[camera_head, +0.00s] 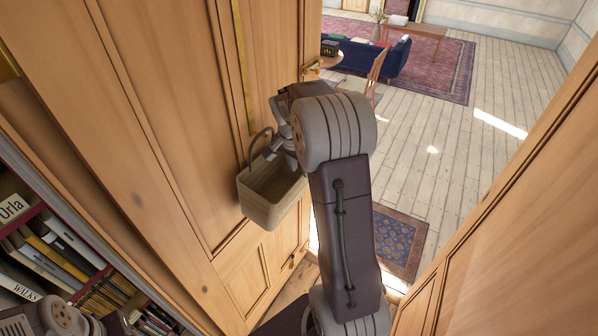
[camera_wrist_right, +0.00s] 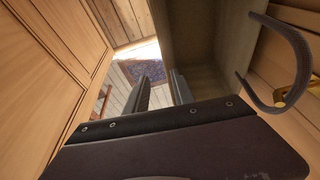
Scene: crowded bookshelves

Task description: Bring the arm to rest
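My right arm (camera_head: 345,225) reaches up and forward, in front of an open wooden door panel. Its right gripper (camera_head: 283,146) is beside the upper edge of a tan, open-topped basket (camera_head: 262,209). In the right wrist view, the two fingers (camera_wrist_right: 160,92) stand apart with a gap between them, close to the basket's wall (camera_wrist_right: 213,35). I cannot tell whether a finger touches the basket. The basket's dark looped handle (camera_wrist_right: 300,62) is outside the fingers, near a brass fitting (camera_wrist_right: 284,97). My left gripper is not in view; only part of the left arm shows at bottom left.
A tall wooden door (camera_head: 165,130) stands close on the left, another wood panel (camera_head: 520,220) on the right. A packed bookshelf (camera_head: 60,255) is at lower left. Beyond the opening lie a small patterned rug (camera_head: 400,243), a chair (camera_head: 374,75), a blue sofa (camera_head: 388,60) and open floor.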

